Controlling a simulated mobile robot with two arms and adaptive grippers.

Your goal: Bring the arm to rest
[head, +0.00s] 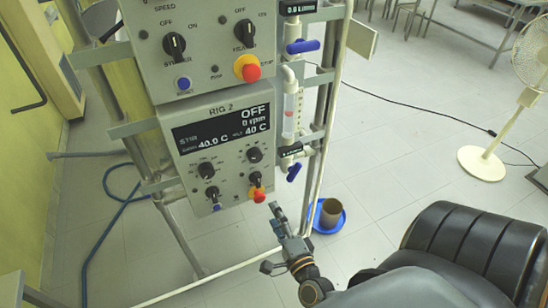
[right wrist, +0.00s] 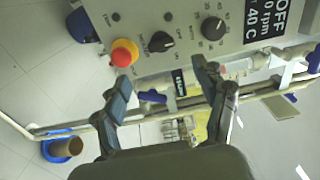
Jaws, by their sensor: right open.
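My right gripper (head: 276,224) is below and slightly right of the lower control panel in the head view, near the red knob but apart from it in that view. In the right wrist view its two fingers (right wrist: 162,78) are spread wide with nothing between them. The lower panel, marked RIG 2 (head: 215,150), has a display (head: 222,128) reading OFF, 0 rpm and 40 C. Its red button (head: 258,196) also shows in the right wrist view (right wrist: 124,52), just beyond one fingertip. My left gripper is not in view.
An upper panel (head: 205,45) sits above. Blue-handled valves (head: 303,46) and a glass tube line the frame's right post. A brown pot (head: 331,213) stands in a blue tray (head: 318,228) on the floor.

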